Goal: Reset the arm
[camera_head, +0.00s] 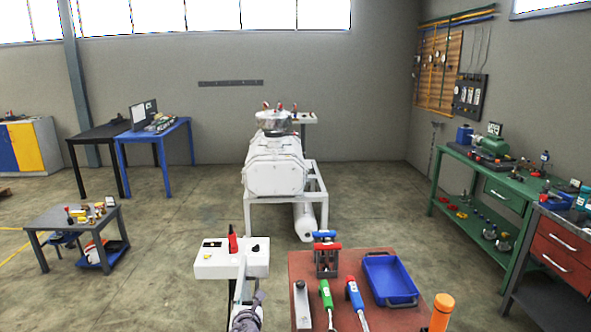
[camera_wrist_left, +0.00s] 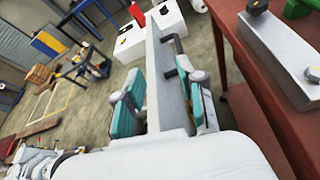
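My left gripper (camera_head: 246,297) is low in the head view, just in front of a white box (camera_head: 231,258) with a red part on top. The left wrist view shows its two teal-padded fingers (camera_wrist_left: 163,95) spread apart. A light grey bar (camera_wrist_left: 162,85) stands between them and runs toward the white box. I cannot make out whether the pads touch the bar. The bar also shows in the head view (camera_head: 239,279). My right gripper is not in view.
Close on the right, a red table (camera_head: 285,318) holds a blue tray (camera_head: 390,280), green- and blue-handled tools, a red-and-blue-handled part and a grey block (camera_head: 301,304). An orange cylinder (camera_head: 441,312) stands at lower right. The white vacuum machine (camera_head: 273,168) is on a frame beyond.

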